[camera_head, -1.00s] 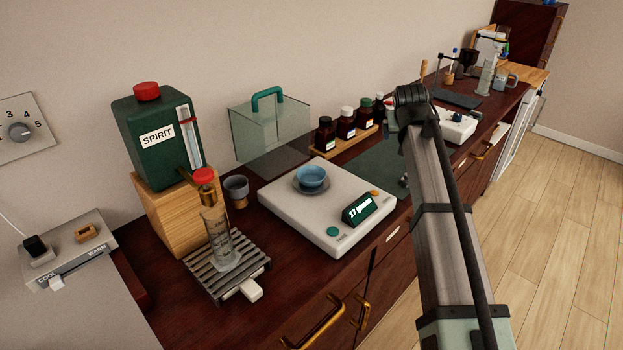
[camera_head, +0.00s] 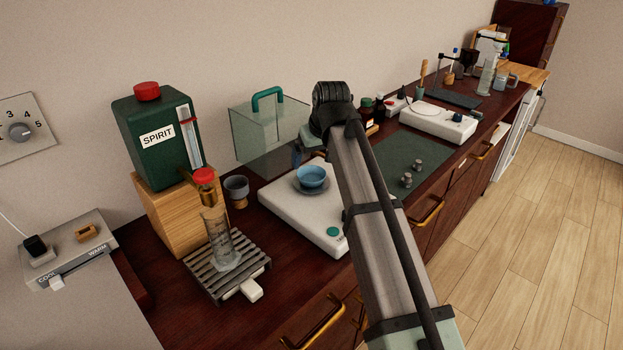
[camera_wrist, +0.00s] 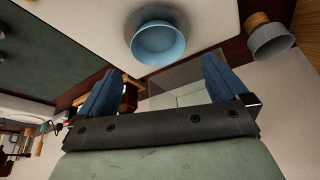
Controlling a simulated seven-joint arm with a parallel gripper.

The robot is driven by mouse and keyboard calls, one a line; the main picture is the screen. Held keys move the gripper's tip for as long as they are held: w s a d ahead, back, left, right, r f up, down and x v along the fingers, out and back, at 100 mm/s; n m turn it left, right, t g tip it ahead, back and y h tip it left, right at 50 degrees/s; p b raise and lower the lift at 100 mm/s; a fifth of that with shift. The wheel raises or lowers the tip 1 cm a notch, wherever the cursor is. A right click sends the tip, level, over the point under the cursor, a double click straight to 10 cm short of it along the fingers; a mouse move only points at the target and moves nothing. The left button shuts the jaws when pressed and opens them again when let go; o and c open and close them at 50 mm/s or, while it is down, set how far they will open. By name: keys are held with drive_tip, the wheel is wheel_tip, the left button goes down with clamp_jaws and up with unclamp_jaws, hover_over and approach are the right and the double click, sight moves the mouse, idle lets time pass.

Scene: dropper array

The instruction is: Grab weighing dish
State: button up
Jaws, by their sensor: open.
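The weighing dish is a small blue bowl (camera_head: 311,176) on the round pan of the white balance (camera_head: 291,212). In the wrist view the dish (camera_wrist: 158,43) is at the top centre, apart from the fingers. My gripper (camera_wrist: 159,66) is open and empty, with its blue fingers spread to either side of the dish in the picture.
A clear draft shield with a green handle (camera_head: 267,97) stands behind the balance. A grey cup (camera_head: 237,188) is left of the balance, near a cylinder (camera_head: 217,235) on a slatted stand. My arm hides most of the bottle row. A green mat (camera_head: 428,150) lies to the right.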

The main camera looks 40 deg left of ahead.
sight(311, 179)
drive_tip(key=shift+x, duration=3.85)
drive_tip(key=shift+d, duration=0.1)
drive_tip(key=c, duration=0.9)
